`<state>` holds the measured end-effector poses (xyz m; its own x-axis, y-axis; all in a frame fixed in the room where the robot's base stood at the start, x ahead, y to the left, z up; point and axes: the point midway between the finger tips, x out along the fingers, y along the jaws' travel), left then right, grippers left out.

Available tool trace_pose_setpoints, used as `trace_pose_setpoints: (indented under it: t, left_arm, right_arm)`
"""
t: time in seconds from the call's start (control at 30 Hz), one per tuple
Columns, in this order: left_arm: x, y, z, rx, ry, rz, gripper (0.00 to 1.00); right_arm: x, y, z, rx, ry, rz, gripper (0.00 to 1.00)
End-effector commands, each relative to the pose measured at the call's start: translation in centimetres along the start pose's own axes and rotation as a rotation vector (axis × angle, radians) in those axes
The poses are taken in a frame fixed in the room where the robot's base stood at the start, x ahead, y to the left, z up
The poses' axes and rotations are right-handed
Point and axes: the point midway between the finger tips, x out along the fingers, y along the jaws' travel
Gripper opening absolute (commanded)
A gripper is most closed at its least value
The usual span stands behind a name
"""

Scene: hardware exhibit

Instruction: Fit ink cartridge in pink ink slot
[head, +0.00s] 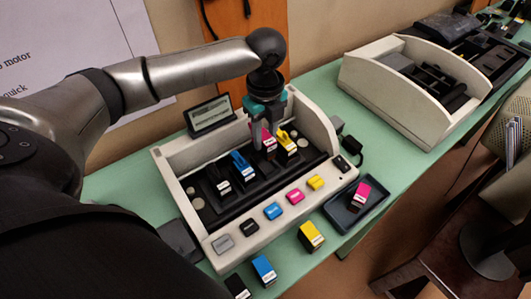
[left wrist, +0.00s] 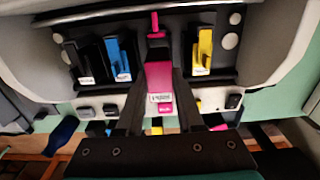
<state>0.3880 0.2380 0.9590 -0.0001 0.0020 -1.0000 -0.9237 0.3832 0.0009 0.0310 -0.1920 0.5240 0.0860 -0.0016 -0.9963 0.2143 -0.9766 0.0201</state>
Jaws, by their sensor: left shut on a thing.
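My left gripper (head: 264,143) is shut on a pink ink cartridge (left wrist: 160,88), which shows between its two fingers in the left wrist view. In the head view, the gripper points down over the ink carriage, and its fingers hide most of the cartridge. The pink ink slot (left wrist: 155,32), dark with a pink upright tab, lies just beyond the cartridge in the wrist view, between the blue and yellow cartridges. I cannot tell whether the cartridge touches the slot. My right gripper is not in view.
The pale printer housing (head: 178,170) has raised side walls. Black (head: 218,179), blue (head: 243,166) and yellow (head: 287,143) cartridges stand inside. A dark tray (head: 374,203) holds another pink cartridge (head: 361,192). Loose yellow (head: 310,236) and blue (head: 264,269) cartridges lie in front.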

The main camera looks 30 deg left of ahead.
Motion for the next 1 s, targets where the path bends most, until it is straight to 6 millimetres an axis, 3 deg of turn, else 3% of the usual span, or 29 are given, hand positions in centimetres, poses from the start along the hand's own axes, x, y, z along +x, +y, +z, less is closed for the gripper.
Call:
trace_pose_setpoints:
  t: [0.4,0.9,0.93,1.0]
  left_arm:
    - [5.7,0.0,0.0,0.001,0.000,0.000,0.00]
    - [6.4,0.0,-0.1,0.000,0.001,0.001,0.00]
    - [6.4,0.0,-0.1,0.001,0.000,0.000,0.37]
    - [6.4,0.0,0.0,0.001,0.000,0.000,0.45]
  right_arm:
    - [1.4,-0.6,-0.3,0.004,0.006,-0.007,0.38]
    - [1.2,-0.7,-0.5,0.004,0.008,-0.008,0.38]
    - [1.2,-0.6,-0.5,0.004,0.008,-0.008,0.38]
    - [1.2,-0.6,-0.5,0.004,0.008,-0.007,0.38]
